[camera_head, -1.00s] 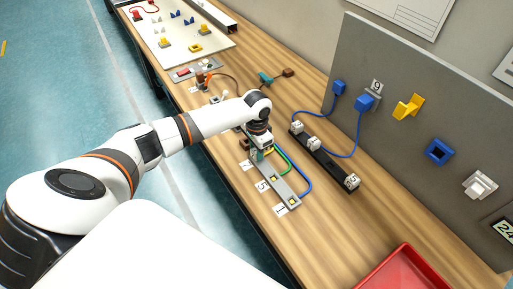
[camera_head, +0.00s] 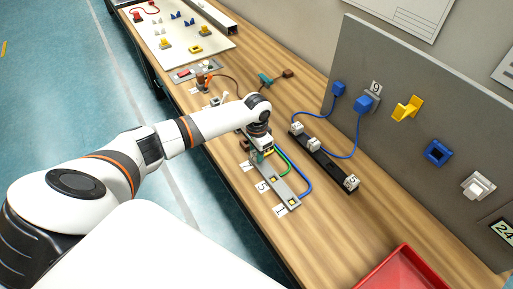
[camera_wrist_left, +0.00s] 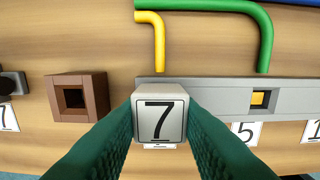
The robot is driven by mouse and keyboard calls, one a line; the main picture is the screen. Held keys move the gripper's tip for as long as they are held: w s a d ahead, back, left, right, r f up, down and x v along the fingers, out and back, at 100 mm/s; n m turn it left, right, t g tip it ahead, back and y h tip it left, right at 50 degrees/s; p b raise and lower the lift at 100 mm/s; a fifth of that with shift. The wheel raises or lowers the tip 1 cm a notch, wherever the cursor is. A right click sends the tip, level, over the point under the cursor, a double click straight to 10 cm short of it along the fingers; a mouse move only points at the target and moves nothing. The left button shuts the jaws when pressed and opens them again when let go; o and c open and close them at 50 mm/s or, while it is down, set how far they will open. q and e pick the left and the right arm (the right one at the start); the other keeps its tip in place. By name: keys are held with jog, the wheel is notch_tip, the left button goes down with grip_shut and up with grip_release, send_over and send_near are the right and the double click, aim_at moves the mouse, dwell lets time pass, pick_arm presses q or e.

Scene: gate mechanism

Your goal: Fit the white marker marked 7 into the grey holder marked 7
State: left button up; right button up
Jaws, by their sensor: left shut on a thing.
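My left gripper (camera_wrist_left: 160,125) is shut on the white marker (camera_wrist_left: 160,115), a cube with a black 7 facing the wrist camera. In the head view the gripper (camera_head: 260,153) is over the far end of the grey holder (camera_head: 285,195), and the marker is mostly hidden. In the wrist view the marker covers the left end of the grey holder bar (camera_wrist_left: 215,97), by the yellow tube. I cannot tell whether it is seated or just above. A card marked 7 (camera_head: 247,166) lies beside that end. My right gripper is not in view.
In the wrist view a brown square socket (camera_wrist_left: 60,98) stands left of the holder. Green (camera_wrist_left: 264,40) and yellow (camera_wrist_left: 159,40) tubes run close behind it. A black rail (camera_head: 328,163) with white numbered cubes lies right. A red tray (camera_head: 400,270) is at the front.

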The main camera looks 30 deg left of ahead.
pick_arm(q)
jog(key=o, duration=1.1)
jog(key=shift+f, duration=0.15)
notch_tip(320, 180, up, 12)
jog(key=b, duration=0.1)
